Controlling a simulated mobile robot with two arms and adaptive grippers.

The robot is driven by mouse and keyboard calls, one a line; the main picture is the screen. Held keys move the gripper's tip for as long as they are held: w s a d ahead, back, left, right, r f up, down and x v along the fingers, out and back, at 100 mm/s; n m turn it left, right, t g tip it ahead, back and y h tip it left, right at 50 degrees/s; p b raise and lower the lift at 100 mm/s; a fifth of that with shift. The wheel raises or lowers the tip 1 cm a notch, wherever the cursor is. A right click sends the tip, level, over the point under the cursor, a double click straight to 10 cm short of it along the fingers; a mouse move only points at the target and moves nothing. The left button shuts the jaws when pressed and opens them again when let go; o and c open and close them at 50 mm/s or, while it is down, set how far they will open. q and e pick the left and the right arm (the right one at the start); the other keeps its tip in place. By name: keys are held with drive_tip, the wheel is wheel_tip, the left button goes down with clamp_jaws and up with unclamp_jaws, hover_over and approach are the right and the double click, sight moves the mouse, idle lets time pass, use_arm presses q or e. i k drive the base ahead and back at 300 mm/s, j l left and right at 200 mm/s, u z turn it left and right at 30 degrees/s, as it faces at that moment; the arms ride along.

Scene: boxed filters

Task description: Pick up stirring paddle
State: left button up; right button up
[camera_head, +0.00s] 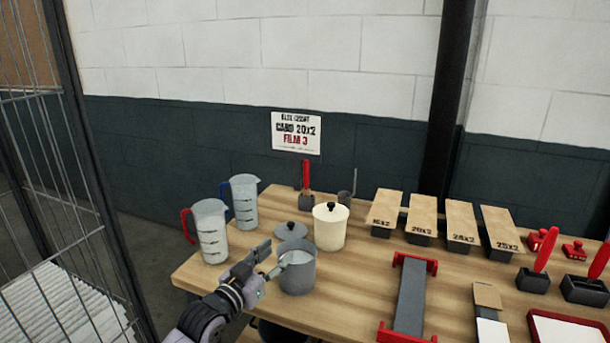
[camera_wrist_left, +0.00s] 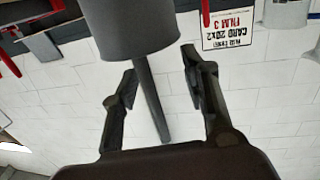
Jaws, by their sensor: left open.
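A grey pot (camera_head: 298,275) stands near the front edge of the wooden table in the head view. In the upside-down left wrist view, a slim grey rod (camera_wrist_left: 150,100), seemingly the stirring paddle's shaft, sticks out from the pot (camera_wrist_left: 130,28). My left gripper (camera_head: 264,262) is at the pot's left side, near its rim. In the wrist view its fingers (camera_wrist_left: 158,88) are open, on either side of the rod, with gaps on both sides. The paddle's lower end is hidden in the pot. My right gripper is not in view.
A grey lid (camera_head: 290,231) and a cream lidded canister (camera_head: 330,227) stand behind the pot. Two measuring jugs (camera_head: 211,235) (camera_head: 244,203) stand to the left. A red-ended stand (camera_head: 410,297) is to the right. A wire cage (camera_head: 50,200) borders the left.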

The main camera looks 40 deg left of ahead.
sight(306, 192)
drive_tip(key=i+j, duration=0.7)
drive_tip(key=j, duration=0.15)
